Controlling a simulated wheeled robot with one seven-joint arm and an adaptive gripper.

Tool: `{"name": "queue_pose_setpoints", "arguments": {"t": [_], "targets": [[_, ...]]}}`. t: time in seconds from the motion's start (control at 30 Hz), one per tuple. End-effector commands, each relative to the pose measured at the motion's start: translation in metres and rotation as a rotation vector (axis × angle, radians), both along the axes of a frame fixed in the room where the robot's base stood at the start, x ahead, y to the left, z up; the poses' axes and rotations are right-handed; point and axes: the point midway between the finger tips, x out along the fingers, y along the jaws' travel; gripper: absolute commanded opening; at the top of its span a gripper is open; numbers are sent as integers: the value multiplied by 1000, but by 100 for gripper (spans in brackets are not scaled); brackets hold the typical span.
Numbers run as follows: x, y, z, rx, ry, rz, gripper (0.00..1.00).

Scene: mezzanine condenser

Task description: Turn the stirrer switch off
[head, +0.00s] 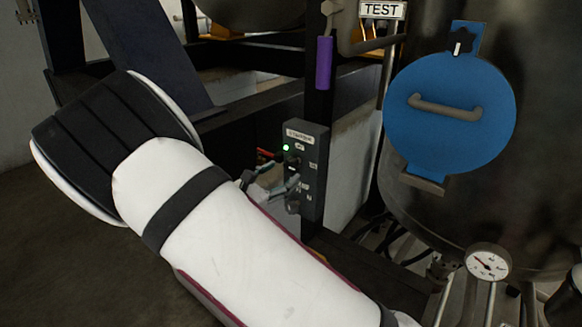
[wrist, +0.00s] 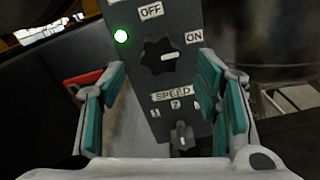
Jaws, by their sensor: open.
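The stirrer control box (head: 314,160) is a dark grey upright panel on a post, and it also fills the middle of the wrist view (wrist: 140,95). Its black stirrer switch (wrist: 160,55) has a white mark pointing right, on the side of the ON label (wrist: 194,36). The OFF label (wrist: 151,11) is above the knob. A green lamp (wrist: 120,37) is lit. Below is a SPEED knob (wrist: 183,138). My gripper (wrist: 161,76) is open, its teal-padded fingers on either side of the panel, with nothing held. In the head view my gripper (head: 268,178) is at the box's left side.
A red handle (wrist: 83,77) lies left of the box, beside the left finger. A blue round cover (head: 450,135) with a grey handle is on the dark tank at right, above a pressure gauge (head: 488,262). A purple sleeve (head: 324,62) is on the post above the box.

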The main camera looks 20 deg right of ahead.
Motion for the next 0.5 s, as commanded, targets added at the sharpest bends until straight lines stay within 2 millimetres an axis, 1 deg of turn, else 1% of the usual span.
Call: {"name": "queue_pose_setpoints", "arguments": {"t": [0.03, 0.1, 0.23, 0.33, 0.5], "targets": [[5, -9, 1, -1, -1, -2, 57], [12, -18, 1, 0, -1, -3, 57], [22, -31, 0, 0, -1, -1, 57], [26, -36, 0, 1, -1, -1, 57], [29, -40, 0, 1, 0, 0, 57]]}}
